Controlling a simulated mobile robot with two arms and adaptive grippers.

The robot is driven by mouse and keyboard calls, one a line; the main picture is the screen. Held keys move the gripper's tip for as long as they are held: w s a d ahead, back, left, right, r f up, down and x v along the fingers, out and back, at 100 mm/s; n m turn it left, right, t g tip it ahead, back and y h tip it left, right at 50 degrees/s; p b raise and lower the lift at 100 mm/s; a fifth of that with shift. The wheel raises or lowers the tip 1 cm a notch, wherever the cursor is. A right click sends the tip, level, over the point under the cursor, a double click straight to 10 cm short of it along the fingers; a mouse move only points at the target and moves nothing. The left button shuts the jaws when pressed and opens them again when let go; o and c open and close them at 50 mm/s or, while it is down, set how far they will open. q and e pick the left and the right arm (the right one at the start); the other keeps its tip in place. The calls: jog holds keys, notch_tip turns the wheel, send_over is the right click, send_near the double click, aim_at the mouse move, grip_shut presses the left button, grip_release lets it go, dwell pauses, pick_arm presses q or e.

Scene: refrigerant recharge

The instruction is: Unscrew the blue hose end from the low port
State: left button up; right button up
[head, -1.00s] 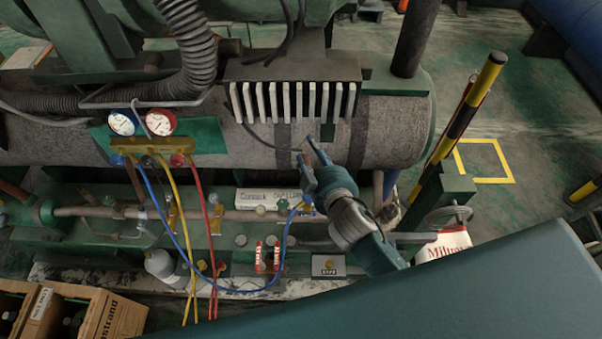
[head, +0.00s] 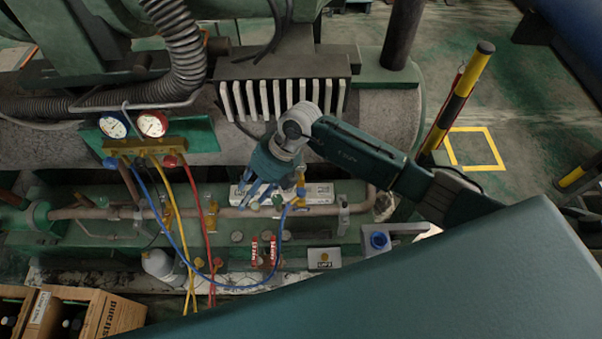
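The blue hose (head: 245,287) runs from the gauge manifold (head: 145,146) down and round to a brass fitting (head: 300,180) on the copper-coloured pipe. Its blue end (head: 298,204) sits at this fitting, which appears to be the low port. My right gripper (head: 260,198) points down just left of the fitting, over a white labelled box. Its fingers look spread, with nothing seen between them. It appears apart from the hose end, though depth is hard to judge. My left gripper is not in view.
The yellow hose (head: 180,235) and red hose (head: 204,230) hang to the left. Other brass valves (head: 211,215) stand along the pipe. Red-and-white cans (head: 254,252) and a small box (head: 324,259) sit in front. A blue round item (head: 379,240) rests on a grey holder at right.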

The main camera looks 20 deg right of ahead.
aim_at(301, 191)
jog(key=d+h, duration=0.2)
jog(key=d, duration=0.2)
jog(key=w+d+f+h, duration=0.1)
jog(key=d, duration=0.4)
jog(key=w+d+m+h, duration=0.1)
jog(key=d+h, duration=0.1)
jog(key=d, duration=0.2)
jog(key=shift+w+d+f+h, duration=0.1)
jog(key=shift+d+f+h, duration=0.2)
jog(key=shift+d, duration=0.1)
jog(key=shift+d+f, duration=0.15)
jog(key=shift+d, duration=0.1)
notch_tip(301, 191, down, 8)
jog(key=b, duration=0.6)
jog(key=shift+f, duration=0.1)
jog(key=shift+a+f+b, duration=0.1)
jog(key=shift+f+b, duration=0.05)
jog(key=shift+b, duration=0.15)
grip_shut()
